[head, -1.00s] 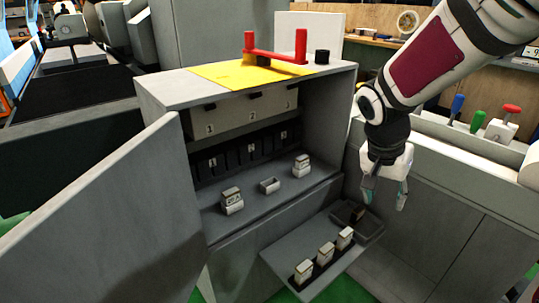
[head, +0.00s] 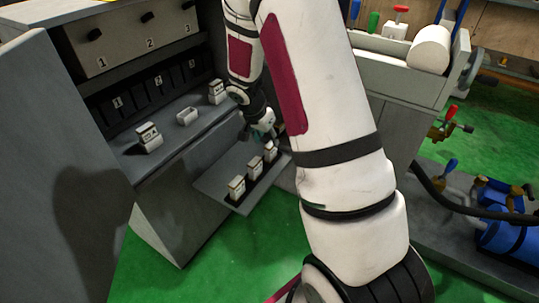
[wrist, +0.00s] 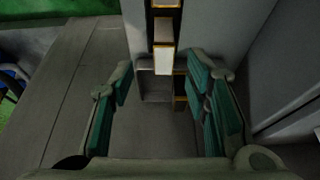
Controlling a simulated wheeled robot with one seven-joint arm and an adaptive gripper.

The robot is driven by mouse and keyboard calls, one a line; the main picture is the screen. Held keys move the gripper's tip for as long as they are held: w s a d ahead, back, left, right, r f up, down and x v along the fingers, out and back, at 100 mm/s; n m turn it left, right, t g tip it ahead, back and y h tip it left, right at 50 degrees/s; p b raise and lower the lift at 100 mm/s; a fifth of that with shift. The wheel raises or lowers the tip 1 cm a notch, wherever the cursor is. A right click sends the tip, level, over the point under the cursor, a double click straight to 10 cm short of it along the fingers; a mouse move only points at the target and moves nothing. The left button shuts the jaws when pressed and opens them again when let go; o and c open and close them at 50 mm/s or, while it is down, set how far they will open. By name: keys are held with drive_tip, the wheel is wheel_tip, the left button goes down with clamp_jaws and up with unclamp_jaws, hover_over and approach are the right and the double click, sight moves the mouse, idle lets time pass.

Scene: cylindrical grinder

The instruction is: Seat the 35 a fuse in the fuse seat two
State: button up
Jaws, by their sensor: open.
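Three pale fuses stand in a row on the fold-down shelf: a near one (head: 237,187), a middle one (head: 253,168) and a far one (head: 270,153). Their ratings are too small to read, so I cannot tell which is the 35 A fuse. In the cabinet, the middle seat, apparently fuse seat two (head: 187,117), looks empty. A left fuse (head: 148,138) and a right fuse (head: 216,91) stand on either side of it. My gripper (head: 262,130) is open and empty by the far end of the row. In the wrist view, a fuse (wrist: 163,62) shows between and beyond the spread fingers.
The shelf (head: 215,182) juts out from the grey cabinet. Its open door (head: 60,150) stands at the left. A small grey bin (wrist: 154,88) with a dark piece shows in the wrist view. My arm covers the middle of the head view. Green floor (head: 225,255) lies below.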

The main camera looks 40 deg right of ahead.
sight(271, 144)
drive_tip(key=shift+w+d+b+x, duration=0.15)
drive_tip(key=shift+b+x, duration=0.2)
drive_tip(key=shift+x, duration=0.8)
drive_tip(key=shift+w+d+b+x, duration=0.1)
drive_tip(key=shift+b+x, duration=0.3)
drive_tip(key=shift+x, duration=0.75)
drive_tip(key=shift+w+d+b+x, duration=0.15)
drive_tip(key=shift+b+x, duration=0.2)
drive_tip(key=shift+x, duration=0.8)
drive_tip(key=shift+r, duration=0.25)
clamp_jaws()
